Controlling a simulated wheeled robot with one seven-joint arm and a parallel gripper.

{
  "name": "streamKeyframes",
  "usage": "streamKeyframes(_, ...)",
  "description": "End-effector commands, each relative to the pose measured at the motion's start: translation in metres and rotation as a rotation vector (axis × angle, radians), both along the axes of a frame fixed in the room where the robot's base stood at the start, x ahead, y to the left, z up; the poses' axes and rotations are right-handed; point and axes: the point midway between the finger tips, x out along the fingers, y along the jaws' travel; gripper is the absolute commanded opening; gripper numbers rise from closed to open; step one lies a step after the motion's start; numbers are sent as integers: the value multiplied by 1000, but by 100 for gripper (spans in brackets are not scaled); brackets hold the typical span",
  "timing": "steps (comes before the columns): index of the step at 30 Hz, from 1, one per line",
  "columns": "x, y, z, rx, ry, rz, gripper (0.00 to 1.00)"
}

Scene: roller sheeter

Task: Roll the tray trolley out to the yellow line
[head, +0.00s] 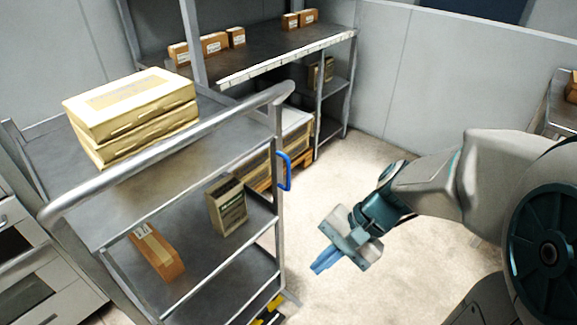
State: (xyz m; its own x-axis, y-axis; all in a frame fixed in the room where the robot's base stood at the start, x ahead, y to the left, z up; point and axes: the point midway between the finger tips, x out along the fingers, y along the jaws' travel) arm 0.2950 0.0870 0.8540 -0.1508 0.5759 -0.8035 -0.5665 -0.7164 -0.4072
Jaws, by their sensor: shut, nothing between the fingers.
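The tray trolley (158,190) stands at the left in the head view. It is a grey metal cart with several shelves and a round push bar (190,138) along its near top edge. A blue handle (284,171) is fixed on its right upright. Two cream boxes (135,103) are stacked on its top shelf. An upright carton (228,204) and an orange-brown box (158,252) sit on lower shelves. My gripper (325,264) is shut and empty, to the right of the trolley and below the blue handle, apart from both. I cannot make out a full yellow line on the floor.
A yellow and black patch (268,308) shows at the trolley's foot. A grey rack (270,60) with small boxes stands behind. White drawers (40,285) are at the lower left. Pale floor (345,170) lies open between trolley and my arm. A side table (560,105) is at far right.

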Motion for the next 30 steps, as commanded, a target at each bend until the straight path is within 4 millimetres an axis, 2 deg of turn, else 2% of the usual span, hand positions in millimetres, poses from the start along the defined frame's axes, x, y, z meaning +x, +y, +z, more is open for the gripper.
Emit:
streamKeyframes(1, 8, 9, -20, 88, 78, -84, 0)
streamKeyframes(4, 30, 26, -34, 273, 210, -264, 0)
streamKeyframes(8, 72, 32, -53, 513, 353, -512, 0)
streamKeyframes(12, 123, 17, -78, 753, 458, -781, 0)
streamKeyframes(16, 161, -9, -102, 926, 504, -991, 0)
streamKeyframes(19, 180, -27, -117, 1015, 515, -1105, 0)
streamKeyframes(23, 192, -41, -126, 1075, 516, -1184, 0)
streamKeyframes(26, 198, -41, -128, 1090, 515, -1202, 0)
streamKeyframes(30, 210, -26, -128, 1090, 513, -1199, 0)
